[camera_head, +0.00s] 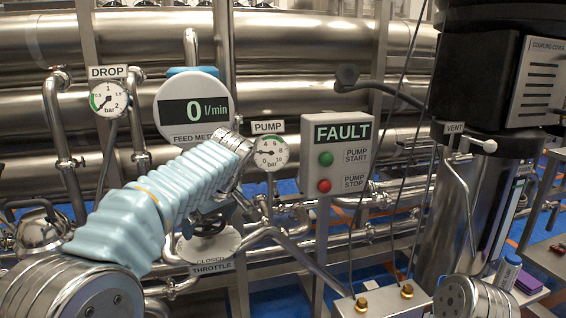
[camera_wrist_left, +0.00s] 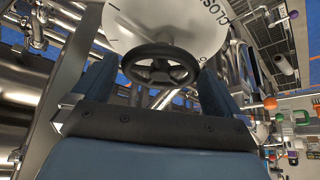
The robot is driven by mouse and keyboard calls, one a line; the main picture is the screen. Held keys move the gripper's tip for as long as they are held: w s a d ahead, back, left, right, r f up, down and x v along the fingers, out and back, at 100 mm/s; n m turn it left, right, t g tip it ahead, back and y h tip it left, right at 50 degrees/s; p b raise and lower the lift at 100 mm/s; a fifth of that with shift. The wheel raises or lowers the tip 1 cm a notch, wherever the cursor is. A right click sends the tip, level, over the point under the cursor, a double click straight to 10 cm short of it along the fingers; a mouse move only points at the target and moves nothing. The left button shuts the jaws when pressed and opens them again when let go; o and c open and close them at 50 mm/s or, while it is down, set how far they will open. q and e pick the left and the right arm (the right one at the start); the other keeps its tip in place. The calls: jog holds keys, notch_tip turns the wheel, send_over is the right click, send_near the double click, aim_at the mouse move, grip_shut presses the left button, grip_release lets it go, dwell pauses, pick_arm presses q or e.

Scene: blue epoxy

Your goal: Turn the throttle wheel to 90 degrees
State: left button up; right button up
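The throttle wheel is a small dark spoked handwheel (camera_wrist_left: 160,66) in front of a round pale dial plate (camera_head: 222,246) lettered CLOSED, with a THROTTLE label below. In the head view the wheel is mostly hidden behind my left wrist. My left gripper (camera_head: 222,203) is at the wheel. In the left wrist view its two blue fingers (camera_wrist_left: 155,78) stand wide apart, one on each side of the wheel. Gaps seem to show between fingers and rim; contact cannot be told. No pointer angle can be read. My right gripper is not in view.
The feed meter (camera_head: 193,108) reads 0 l/min. A grey box (camera_head: 337,160) shows FAULT, with green and red pump buttons. Drop gauge (camera_head: 108,99) and pump gauge (camera_head: 270,154) hang nearby. Steel pipes run behind and beside the wheel. A vent lever (camera_head: 483,145) stands at right.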

aim_at(209, 224)
pick_arm(q)
jog(key=shift+r, duration=3)
jog(key=shift+r, duration=0.1)
